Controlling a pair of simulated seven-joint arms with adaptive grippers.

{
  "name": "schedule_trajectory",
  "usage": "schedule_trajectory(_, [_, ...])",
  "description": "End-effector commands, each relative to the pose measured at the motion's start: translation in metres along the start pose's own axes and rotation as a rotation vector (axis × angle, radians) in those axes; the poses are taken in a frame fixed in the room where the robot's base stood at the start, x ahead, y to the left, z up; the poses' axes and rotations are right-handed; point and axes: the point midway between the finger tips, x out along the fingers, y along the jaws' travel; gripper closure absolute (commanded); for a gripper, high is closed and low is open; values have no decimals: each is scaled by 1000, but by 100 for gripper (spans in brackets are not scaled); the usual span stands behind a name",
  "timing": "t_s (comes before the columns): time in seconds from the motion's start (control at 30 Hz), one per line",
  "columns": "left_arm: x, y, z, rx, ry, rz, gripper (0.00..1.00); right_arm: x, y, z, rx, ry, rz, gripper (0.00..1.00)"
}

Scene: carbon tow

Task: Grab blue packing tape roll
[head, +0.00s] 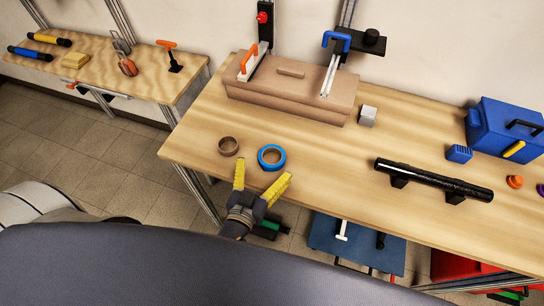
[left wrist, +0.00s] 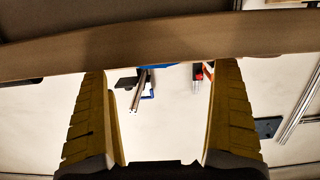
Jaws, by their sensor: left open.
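The blue packing tape roll (head: 271,168) lies flat on the wooden table near its front edge in the head view. My left gripper (head: 263,175) is open and empty, its yellow fingers spread at the table's front edge. The roll sits just beyond the fingertips and roughly between their lines, not gripped. In the left wrist view the open fingers (left wrist: 158,75) flank the lower picture, which appears upside down. A thin blue sliver (left wrist: 155,67) shows at the brown edge between them; I cannot tell surely whether it is the roll. My right gripper is not in view.
A black tube (head: 433,180) lies to the right. Table around the blue roll's right side is clear.

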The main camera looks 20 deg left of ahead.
Motion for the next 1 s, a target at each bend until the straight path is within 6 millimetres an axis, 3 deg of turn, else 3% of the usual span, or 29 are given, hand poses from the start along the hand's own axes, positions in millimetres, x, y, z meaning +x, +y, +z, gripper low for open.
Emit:
schedule_trajectory(0.17, [5,0,0,0,0,1,3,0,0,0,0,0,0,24])
schedule_trajectory(0.6, [49,2,1,1,1,1,3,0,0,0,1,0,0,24])
schedule_trajectory(1.0, [54,2,1,0,0,0,5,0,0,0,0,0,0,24])
